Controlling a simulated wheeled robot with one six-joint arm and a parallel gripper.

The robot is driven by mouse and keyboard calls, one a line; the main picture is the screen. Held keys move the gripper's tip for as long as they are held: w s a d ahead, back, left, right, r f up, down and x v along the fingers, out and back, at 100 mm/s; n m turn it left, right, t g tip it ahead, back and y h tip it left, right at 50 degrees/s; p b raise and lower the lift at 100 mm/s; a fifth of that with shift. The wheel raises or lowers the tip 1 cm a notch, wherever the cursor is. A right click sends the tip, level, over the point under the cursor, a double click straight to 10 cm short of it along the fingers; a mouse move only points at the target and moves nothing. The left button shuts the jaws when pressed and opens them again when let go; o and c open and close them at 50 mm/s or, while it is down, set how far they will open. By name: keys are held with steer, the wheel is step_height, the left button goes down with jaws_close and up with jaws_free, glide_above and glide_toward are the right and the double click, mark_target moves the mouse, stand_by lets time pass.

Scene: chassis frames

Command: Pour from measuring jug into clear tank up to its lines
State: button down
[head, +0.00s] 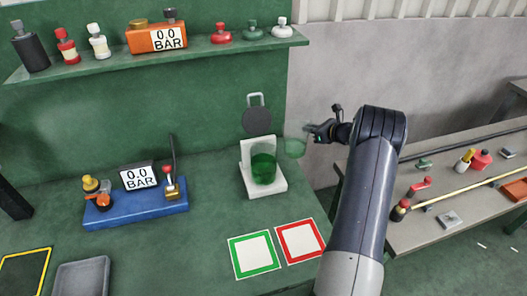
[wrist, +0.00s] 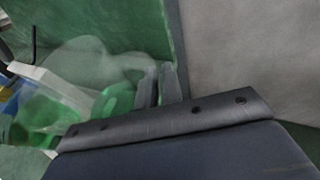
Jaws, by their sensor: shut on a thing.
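The clear tank (head: 263,150) stands upright on a white stand (head: 266,190) with a white back plate. Green liquid (head: 263,170) fills much of it; its lines are too small to read. My gripper (head: 314,133) is shut on the measuring jug (head: 295,147), up beside the tank's right side. The jug is see-through and holds some green liquid; its exact tilt is hard to tell. In the wrist view the jug (wrist: 85,62) is left of my gripper's fingers (wrist: 160,85), with green liquid low in it. No stream shows between jug and tank.
A red-framed mat (head: 301,241) and a green-framed mat (head: 254,254) lie in front of the stand. A blue gauge block (head: 137,207) sits to the left, a grey tray (head: 81,278) at front left. A shelf (head: 160,61) with fittings runs above. A side bench (head: 440,225) holds loose parts.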

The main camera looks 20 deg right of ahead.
steer(key=s+a+r+n+t+h+b, duration=0.1)
steer(key=s+a+r+n+h+b, duration=0.1)
steer(key=r, duration=0.8)
steer(key=s+a+r+n+t+h+b, duration=0.1)
steer(key=a+r+n+b, duration=0.3)
steer(key=r, duration=0.6)
steer(key=shift+s+a+n+t+h+b, duration=0.4)
steer(key=shift+a+n+h, duration=0.25)
steer(key=shift+a, duration=0.3)
steer(key=shift+s+a+r+n+t+b, duration=0.1)
steer(key=shift+a+r+n+t+b, duration=0.25)
steer(key=shift+r+b, duration=0.2)
steer(key=shift+s+a+n+b, duration=0.1)
steer(key=shift+a+n+b, duration=0.15)
steer(key=shift+b, duration=0.3)
steer(key=shift+s+a+r+n+b, duration=0.1)
steer(key=shift+a+n+b, duration=0.15)
steer(key=shift+b, duration=0.25)
